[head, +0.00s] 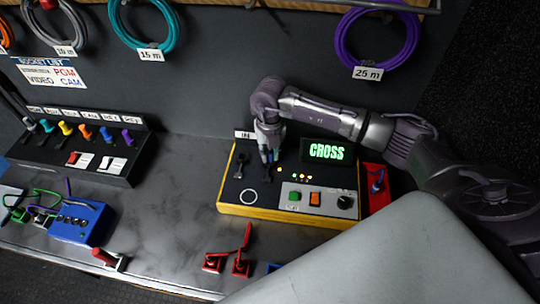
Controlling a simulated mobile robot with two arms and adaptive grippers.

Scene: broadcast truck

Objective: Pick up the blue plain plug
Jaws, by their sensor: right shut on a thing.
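My right gripper (269,155) points down over the yellow-edged box (282,209) with the lit CROSS display. Another small bluish piece (377,183) is in the red tray (375,204) right of the box. My left gripper is not in view.
A switch panel (78,150) with coloured levers stands at left. A blue box (80,224) with cables sits at front left. Red levers (240,264) stand at the front. Cable coils hang on the back wall. The grey counter between is mostly clear.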

